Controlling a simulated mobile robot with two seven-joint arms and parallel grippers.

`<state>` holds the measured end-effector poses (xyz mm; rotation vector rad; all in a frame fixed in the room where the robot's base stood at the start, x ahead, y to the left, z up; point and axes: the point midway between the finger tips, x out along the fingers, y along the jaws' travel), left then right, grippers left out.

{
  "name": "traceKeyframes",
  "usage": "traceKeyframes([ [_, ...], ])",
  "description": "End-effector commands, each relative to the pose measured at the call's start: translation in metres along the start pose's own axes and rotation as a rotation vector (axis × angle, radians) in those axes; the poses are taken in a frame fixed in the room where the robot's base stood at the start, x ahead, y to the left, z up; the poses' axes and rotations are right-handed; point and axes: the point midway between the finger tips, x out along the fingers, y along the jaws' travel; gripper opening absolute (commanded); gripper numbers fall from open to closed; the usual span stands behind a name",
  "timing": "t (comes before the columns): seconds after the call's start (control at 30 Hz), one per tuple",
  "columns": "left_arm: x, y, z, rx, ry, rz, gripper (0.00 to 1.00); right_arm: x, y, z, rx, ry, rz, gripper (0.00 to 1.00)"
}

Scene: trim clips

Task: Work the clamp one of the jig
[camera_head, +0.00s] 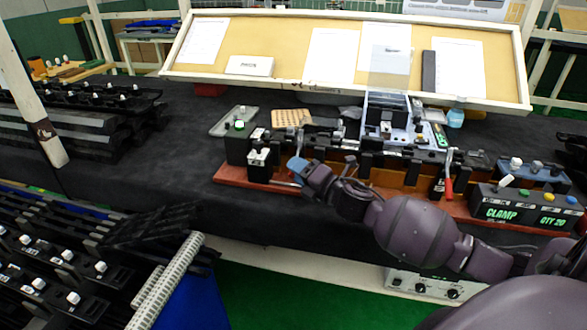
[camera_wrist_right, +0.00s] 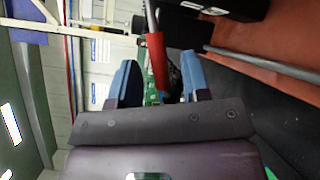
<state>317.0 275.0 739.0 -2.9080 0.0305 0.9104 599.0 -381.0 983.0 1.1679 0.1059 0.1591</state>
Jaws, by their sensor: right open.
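The jig has a reddish-brown base (camera_head: 235,176) and stands on the dark table. My right gripper (camera_head: 294,166) is at the left part of the jig, and its blue fingers are open. In the wrist view, a red clamp handle (camera_wrist_right: 157,62) lies in the gap between the open fingers of my right gripper (camera_wrist_right: 160,78). I cannot tell whether they touch it. In the head view my gripper hides this handle. Another clamp with a red handle (camera_head: 448,187) stands at the jig's right part. My left gripper is not in view.
A tilted board with papers (camera_head: 285,55) stands at the back. Black racks (camera_head: 60,265) fill the lower left. The table's front left is clear.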

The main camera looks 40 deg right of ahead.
Motion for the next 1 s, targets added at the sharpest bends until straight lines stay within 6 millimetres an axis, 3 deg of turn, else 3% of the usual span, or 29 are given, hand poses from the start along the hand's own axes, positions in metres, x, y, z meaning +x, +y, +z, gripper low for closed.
traceKeyframes([
  [0.2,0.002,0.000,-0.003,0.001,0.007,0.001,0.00,0.017,-0.001,0.000,0.001,0.000,-0.001,0.43],
  [0.57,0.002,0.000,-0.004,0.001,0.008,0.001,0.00,0.020,0.000,0.000,0.001,0.000,-0.001,0.43],
  [0.83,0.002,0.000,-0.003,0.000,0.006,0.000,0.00,0.019,0.000,0.000,0.001,0.000,-0.001,0.02],
  [1.0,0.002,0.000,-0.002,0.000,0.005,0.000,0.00,0.019,-0.001,0.000,0.001,0.000,-0.001,0.00],
])
